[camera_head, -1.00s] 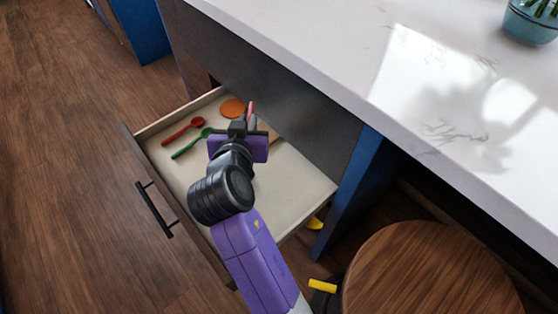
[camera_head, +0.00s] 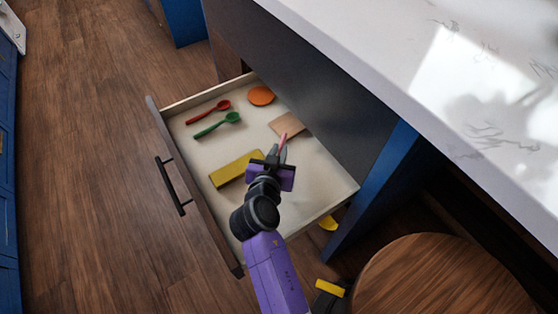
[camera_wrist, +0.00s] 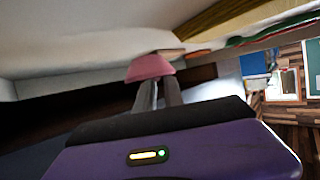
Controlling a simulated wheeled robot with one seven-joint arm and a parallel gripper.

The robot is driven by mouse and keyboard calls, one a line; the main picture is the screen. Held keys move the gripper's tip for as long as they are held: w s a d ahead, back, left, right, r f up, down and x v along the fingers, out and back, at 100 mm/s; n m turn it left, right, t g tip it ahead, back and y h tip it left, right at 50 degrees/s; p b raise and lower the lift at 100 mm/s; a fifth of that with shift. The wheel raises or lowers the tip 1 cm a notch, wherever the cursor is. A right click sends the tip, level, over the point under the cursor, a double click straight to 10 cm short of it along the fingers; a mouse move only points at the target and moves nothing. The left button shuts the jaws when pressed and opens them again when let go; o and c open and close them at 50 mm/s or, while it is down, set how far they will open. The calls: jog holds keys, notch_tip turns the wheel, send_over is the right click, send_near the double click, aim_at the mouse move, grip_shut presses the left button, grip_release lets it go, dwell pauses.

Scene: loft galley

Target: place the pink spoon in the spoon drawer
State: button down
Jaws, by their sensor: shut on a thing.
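My gripper (camera_head: 276,157) is shut on the pink spoon (camera_head: 283,141), which shows as a short pink piece at the fingertips. In the wrist view the pink spoon (camera_wrist: 150,67) sticks out beyond the closed fingers (camera_wrist: 158,93); the rest of it is hidden. The drawer (camera_head: 318,193) is pulled open, and my gripper is over its right half. A red spoon (camera_head: 208,112) and a green spoon (camera_head: 217,125) lie side by side in its left part. I cannot tell whether the pink spoon touches the drawer floor.
The drawer also holds an orange disc (camera_head: 261,96), a tan square (camera_head: 287,125) and a yellow block (camera_head: 236,168). The white countertop (camera_head: 400,50) overhangs at the right. A round wooden stool (camera_head: 430,280) stands at the lower right.

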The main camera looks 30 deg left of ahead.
jog(key=shift+f+b, duration=0.4)
jog(key=shift+f, duration=1.6)
jog(key=shift+f, duration=0.15)
jog(key=c, duration=1.7)
grip_release()
jog(key=shift+r, duration=0.2)
jog(key=shift+p+v, duration=0.55)
jog(key=shift+v, duration=3.2)
